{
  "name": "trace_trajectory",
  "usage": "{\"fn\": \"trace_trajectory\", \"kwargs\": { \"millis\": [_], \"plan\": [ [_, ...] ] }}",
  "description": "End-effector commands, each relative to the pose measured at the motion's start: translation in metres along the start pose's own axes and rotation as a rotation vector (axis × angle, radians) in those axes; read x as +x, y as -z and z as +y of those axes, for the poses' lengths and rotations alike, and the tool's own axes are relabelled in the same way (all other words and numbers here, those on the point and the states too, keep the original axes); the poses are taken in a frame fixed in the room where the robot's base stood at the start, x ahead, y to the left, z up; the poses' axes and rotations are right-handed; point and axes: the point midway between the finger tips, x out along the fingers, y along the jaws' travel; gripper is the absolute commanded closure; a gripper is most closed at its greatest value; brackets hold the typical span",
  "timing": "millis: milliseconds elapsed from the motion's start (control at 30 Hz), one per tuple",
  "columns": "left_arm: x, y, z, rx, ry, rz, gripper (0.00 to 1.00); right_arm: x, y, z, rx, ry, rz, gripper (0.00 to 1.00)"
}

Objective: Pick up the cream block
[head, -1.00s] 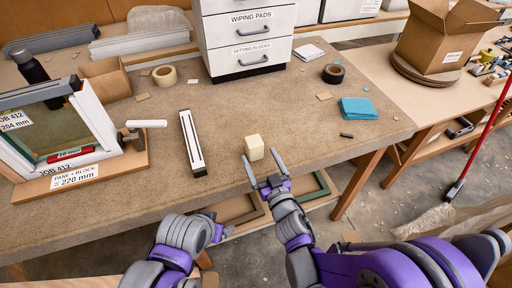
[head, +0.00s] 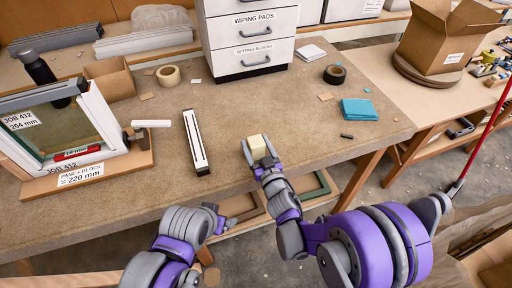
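The cream block (head: 258,146) stands on the workbench near its front edge. My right gripper (head: 257,152) has reached it from the front, with one finger on each side of the block. The fingers look about as far apart as before; whether they touch the block is too small to tell. The block's lower front is partly hidden by the gripper. My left gripper (head: 217,218) is low in front of the bench edge, away from the block, and its fingers do not show clearly.
A white strip with dark ends (head: 195,142) lies left of the block. A framed pane (head: 62,130) stands on a wooden base at left. A drawer unit (head: 250,40), a dark tape roll (head: 334,74) and a teal cloth (head: 359,110) are farther back. Bench around the block is clear.

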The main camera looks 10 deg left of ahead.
Motion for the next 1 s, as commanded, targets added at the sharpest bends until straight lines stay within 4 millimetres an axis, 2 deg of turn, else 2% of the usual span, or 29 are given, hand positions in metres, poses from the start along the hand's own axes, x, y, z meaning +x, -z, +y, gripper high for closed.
{"fn": "trace_trajectory", "kwargs": {
  "millis": [33, 67, 400, 767, 867, 1000],
  "plan": [
    [0.0, 0.0, 0.0, 0.0, 0.0, 0.0, 0.15, 0.0, 0.0, 0.0, 0.0, 0.0, 0.0, 0.35],
    [0.0, 0.0, 0.0, 0.0, 0.0, 0.0, 0.15, 0.0, 0.0, 0.0, 0.0, 0.0, 0.0, 0.4],
    [0.0, 0.0, 0.0, 0.0, 0.0, 0.0, 0.15, 0.0, 0.0, 0.0, 0.0, 0.0, 0.0, 1.0],
    [-0.001, 0.001, 0.0, 0.0, 0.0, 0.0, 0.15, 0.0, 0.005, 0.0, 0.0, 0.0, 0.001, 1.0],
    [-0.001, 0.001, 0.0, 0.0, 0.0, 0.001, 0.15, 0.0, 0.013, 0.0, 0.001, 0.0, 0.001, 1.0],
    [-0.003, 0.003, 0.0, 0.0, 0.0, 0.003, 0.15, 0.0, 0.035, 0.0, 0.001, 0.001, 0.002, 1.0]
  ]
}}
